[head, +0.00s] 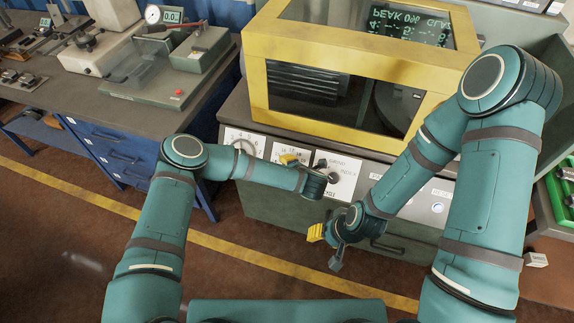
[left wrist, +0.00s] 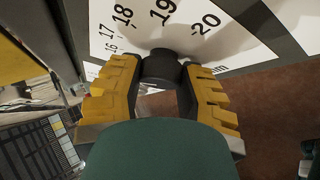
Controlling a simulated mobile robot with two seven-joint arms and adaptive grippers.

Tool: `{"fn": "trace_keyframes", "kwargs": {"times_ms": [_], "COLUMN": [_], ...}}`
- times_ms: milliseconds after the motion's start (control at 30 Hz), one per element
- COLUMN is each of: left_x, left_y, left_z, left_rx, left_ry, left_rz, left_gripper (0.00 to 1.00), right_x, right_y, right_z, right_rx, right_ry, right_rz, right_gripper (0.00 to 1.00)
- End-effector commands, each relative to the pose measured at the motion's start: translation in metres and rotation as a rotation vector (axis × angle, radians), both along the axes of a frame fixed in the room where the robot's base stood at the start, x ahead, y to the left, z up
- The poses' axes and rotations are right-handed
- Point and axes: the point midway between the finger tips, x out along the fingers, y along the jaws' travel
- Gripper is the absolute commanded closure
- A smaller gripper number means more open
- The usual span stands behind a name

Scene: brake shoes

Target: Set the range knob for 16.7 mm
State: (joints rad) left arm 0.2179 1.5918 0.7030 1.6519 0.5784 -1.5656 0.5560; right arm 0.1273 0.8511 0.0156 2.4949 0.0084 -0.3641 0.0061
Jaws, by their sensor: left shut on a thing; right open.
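The range knob (left wrist: 160,68) is dark and round in the left wrist view. It sits on a white dial plate (left wrist: 240,40) with a scale showing 16 to 20 and part of "mm". My left gripper (left wrist: 161,77) has its yellow fingers on either side of the knob, shut on it. No pointer mark on the knob can be made out. In the head view, the left gripper (head: 289,159) is at the machine's front panel and covers most of the knob. My right gripper (head: 326,246) is open and empty, below and in front of the panel.
The yellow-framed machine window (head: 335,105) stands above the panel. A grey bench (head: 90,100) with instruments stands left. Brown floor is open below.

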Motion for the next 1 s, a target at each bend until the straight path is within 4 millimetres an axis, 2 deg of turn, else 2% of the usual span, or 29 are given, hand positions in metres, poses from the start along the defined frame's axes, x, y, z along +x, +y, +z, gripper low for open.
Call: {"fn": "trace_keyframes", "kwargs": {"times_ms": [467, 500, 567, 867, 1000], "left_x": [0.0036, 0.0037, 0.0034, 0.0009, -0.0062], "left_y": [0.0017, 0.0017, 0.0016, 0.0005, -0.0040], "left_z": [0.0029, 0.0030, 0.0028, 0.0013, 0.0076], "left_rx": [-0.010, -0.010, -0.010, -0.009, -0.010], "left_ry": [-0.007, -0.007, -0.006, 0.000, -0.002], "left_rz": [0.012, 0.012, 0.012, 0.009, 0.006], "left_gripper": [0.98, 0.50, 0.31, 0.31, 0.31], "right_x": [0.0005, 0.0005, 0.0005, 0.0004, 0.0004], "right_y": [-0.0001, -0.0001, -0.0001, -0.0001, 0.0000], "right_z": [0.0011, 0.0011, 0.0011, 0.0012, 0.0013], "right_rx": [0.000, 0.000, 0.000, 0.000, 0.000], "right_ry": [-0.002, -0.001, -0.001, -0.001, -0.001], "right_rz": [-0.001, 0.000, 0.000, 0.000, 0.000], "right_gripper": [0.53, 0.53, 0.53, 0.53, 0.53]}}
